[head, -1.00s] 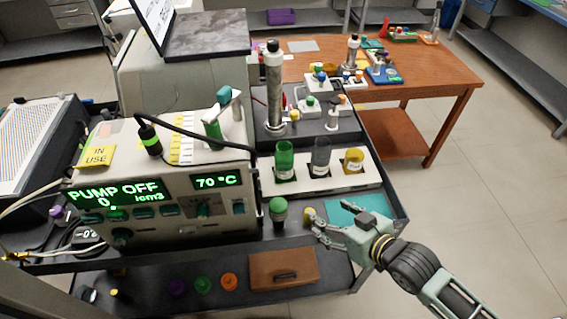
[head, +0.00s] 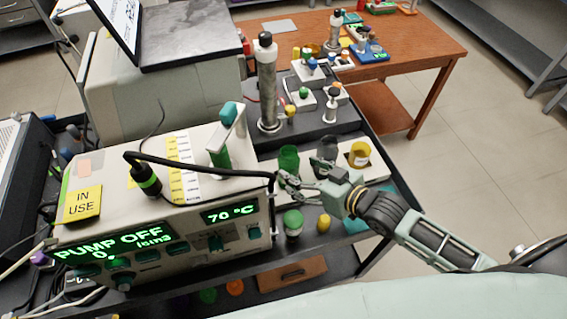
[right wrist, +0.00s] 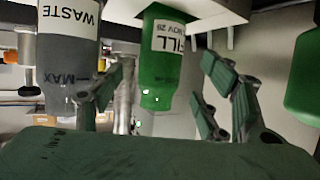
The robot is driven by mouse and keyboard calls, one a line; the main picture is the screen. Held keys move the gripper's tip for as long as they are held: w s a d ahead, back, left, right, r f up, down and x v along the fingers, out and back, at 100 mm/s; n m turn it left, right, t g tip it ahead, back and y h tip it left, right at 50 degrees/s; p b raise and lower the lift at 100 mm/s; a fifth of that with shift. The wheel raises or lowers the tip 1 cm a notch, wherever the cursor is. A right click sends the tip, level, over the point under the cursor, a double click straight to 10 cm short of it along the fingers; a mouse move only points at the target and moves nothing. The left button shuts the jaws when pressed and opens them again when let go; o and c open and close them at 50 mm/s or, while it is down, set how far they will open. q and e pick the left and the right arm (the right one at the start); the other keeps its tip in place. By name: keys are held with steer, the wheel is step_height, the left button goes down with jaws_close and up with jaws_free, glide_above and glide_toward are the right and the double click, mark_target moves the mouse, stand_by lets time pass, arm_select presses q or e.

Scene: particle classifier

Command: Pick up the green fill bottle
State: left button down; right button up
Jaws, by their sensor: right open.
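The green fill bottle (head: 288,160) stands in the white holder on the cart. In the right wrist view it hangs upside down in the picture (right wrist: 158,75), with its "FILL" label partly showing. My right gripper (head: 289,184) is open at the bottle's near side. In the right wrist view the open fingers (right wrist: 160,88) lie on either side of the bottle, with gaps, and do not close on it. The grey waste bottle (right wrist: 70,50) is close by, next to one finger. My left gripper is not in view.
The grey bottle (head: 326,148) and a yellow-filled bottle (head: 360,154) stand in the same holder (head: 376,170). A green-capped bottle (head: 293,222) and a yellow item (head: 323,223) stand in front. The pump box (head: 165,225) and its black cable are at left.

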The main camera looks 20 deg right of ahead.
steer(key=shift+p+x, duration=0.5)
steer(key=shift+x, duration=0.75)
steer(key=x, duration=0.3)
steer(key=shift+w+a+f+p, duration=0.1)
steer(key=shift+w+f+p, duration=0.1)
steer(key=shift+p, duration=0.1)
steer(key=c, duration=0.8)
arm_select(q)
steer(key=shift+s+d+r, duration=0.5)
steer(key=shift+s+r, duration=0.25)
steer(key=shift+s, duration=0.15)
arm_select(e)
steer(key=shift+r, duration=0.1)
steer(key=c, duration=0.7)
